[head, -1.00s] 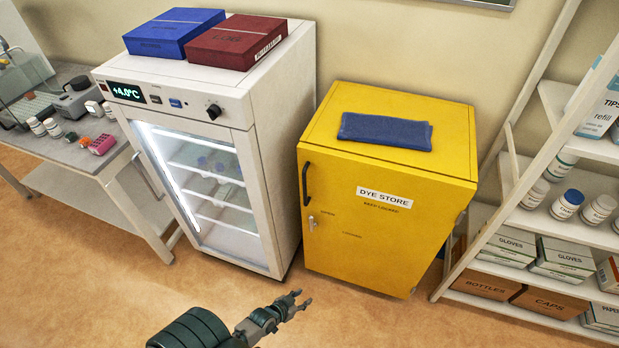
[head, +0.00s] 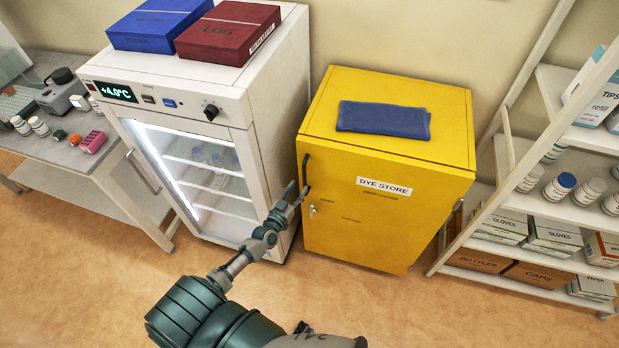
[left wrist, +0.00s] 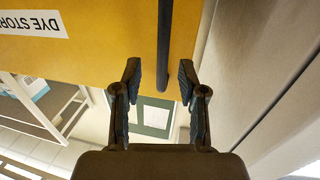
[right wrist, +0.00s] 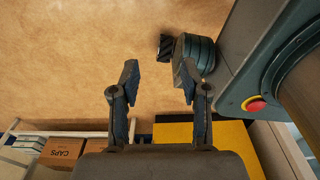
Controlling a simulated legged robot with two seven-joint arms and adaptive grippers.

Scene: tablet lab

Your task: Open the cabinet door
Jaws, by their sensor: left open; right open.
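The yellow cabinet (head: 360,225) labelled DYE STORE stands in the middle of the head view, its front door shut. Its dark vertical handle (head: 305,172) is at the door's left edge, with a small silver lock (head: 313,211) below. My left gripper (head: 299,190) is at the handle and partly covers it. In the left wrist view the handle bar (left wrist: 164,45) runs between the open fingers of the left gripper (left wrist: 158,80), with gaps on both sides. My right gripper (right wrist: 157,82) is open and empty above the floor in the right wrist view.
A white glass-door fridge (head: 275,130) stands close left of the cabinet, with a blue box (head: 158,25) and a red box (head: 228,32) on top. A folded blue cloth (head: 383,120) lies on the cabinet. A white shelf rack (head: 515,165) stands right. Floor in front is clear.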

